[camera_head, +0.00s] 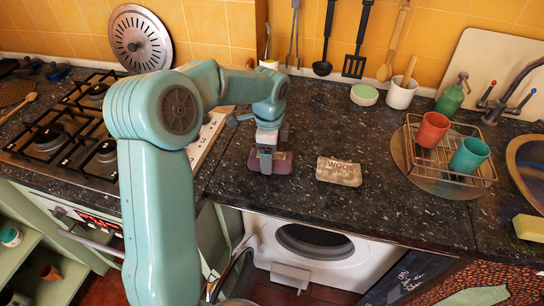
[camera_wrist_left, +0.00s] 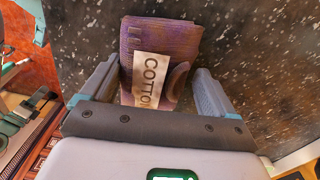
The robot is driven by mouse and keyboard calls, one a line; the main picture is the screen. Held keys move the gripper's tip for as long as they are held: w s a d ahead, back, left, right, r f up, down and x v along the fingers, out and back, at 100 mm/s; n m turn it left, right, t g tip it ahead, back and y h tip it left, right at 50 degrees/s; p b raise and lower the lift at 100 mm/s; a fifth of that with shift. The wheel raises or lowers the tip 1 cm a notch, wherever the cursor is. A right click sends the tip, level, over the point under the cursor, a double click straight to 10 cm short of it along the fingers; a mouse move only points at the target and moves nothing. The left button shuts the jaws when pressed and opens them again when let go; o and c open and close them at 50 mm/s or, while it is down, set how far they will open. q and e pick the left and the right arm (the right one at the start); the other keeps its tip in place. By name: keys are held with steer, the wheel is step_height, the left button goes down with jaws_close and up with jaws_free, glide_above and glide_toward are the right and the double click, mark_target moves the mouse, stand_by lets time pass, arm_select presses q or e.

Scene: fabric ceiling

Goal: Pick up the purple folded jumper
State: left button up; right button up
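The purple folded jumper (camera_head: 284,164) lies on the dark speckled counter near its front edge, partly hidden by my gripper in the head view. In the left wrist view the jumper (camera_wrist_left: 190,38) shows a pale label reading "COTTO", its end cut off by the gripper. My left gripper (camera_head: 265,158) is above the jumper, pointing down. In the wrist view its open fingers (camera_wrist_left: 158,72) stand on either side of the jumper's near part. I cannot tell whether they touch it. My right gripper is not in view.
A grey-beige folded item (camera_head: 338,171) labelled "WOOL" lies just right of the jumper. A gas hob (camera_head: 62,140) is to the left. A wire rack (camera_head: 450,160) with a red cup (camera_head: 432,130) and a teal cup (camera_head: 469,155) stands to the right.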

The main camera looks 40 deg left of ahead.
arm_select(q)
steer(key=c, duration=0.3)
steer(key=shift+c, duration=0.2)
steer(key=shift+r, duration=0.15)
